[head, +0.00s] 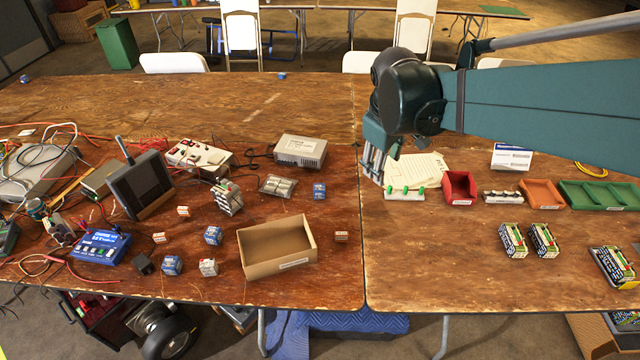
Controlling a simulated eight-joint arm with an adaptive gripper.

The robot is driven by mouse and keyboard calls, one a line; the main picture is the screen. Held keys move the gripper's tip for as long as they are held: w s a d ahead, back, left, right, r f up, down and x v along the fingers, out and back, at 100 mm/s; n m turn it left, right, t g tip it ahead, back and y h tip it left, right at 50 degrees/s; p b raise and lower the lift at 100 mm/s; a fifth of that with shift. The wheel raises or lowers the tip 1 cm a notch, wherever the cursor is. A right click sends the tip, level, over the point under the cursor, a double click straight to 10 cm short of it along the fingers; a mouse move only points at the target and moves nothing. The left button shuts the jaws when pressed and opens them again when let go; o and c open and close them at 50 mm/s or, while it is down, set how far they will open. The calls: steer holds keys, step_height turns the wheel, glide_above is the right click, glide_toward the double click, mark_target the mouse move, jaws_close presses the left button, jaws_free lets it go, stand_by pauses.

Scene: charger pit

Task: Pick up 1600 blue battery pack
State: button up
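Several small blue packs are in the head view; their printed numbers are too small to read. One blue pack (213,235) sits left of the cardboard box, and another blue pack (171,265) is nearer the front edge. A third blue pack (319,190) lies behind the box. Small blue items also lie at the far side (282,76) and far left (24,79). My gripper (374,170) points down above the seam between the tables, right of the third pack and apart from it. Whether its fingers are open or shut is unclear.
An open cardboard box (277,246) stands front centre. Left are a blue charger (101,246), a dark monitor with antenna (141,184) and loose cables. A grey box (300,150) stands behind. Red bin (460,188) and green tray (600,195) are right. The far left table is mostly clear.

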steer(key=w+a+f+n, duration=0.3)
steer(key=w+a, duration=0.2)
steer(key=w, duration=0.2)
steer(key=n+g+h+p, duration=0.1)
steer(key=n+g+h, duration=0.2)
steer(key=n, duration=0.4)
glide_toward(320, 187)
steer(key=shift+d+f, duration=0.6)
steer(key=shift+w+a+f, duration=0.15)
steer(key=shift+a+f, duration=0.1)
steer(key=shift+f, duration=0.2)
steer(key=shift+f, duration=0.1)
steer(key=shift+x, duration=1.2)
steer(key=shift+f, duration=0.1)
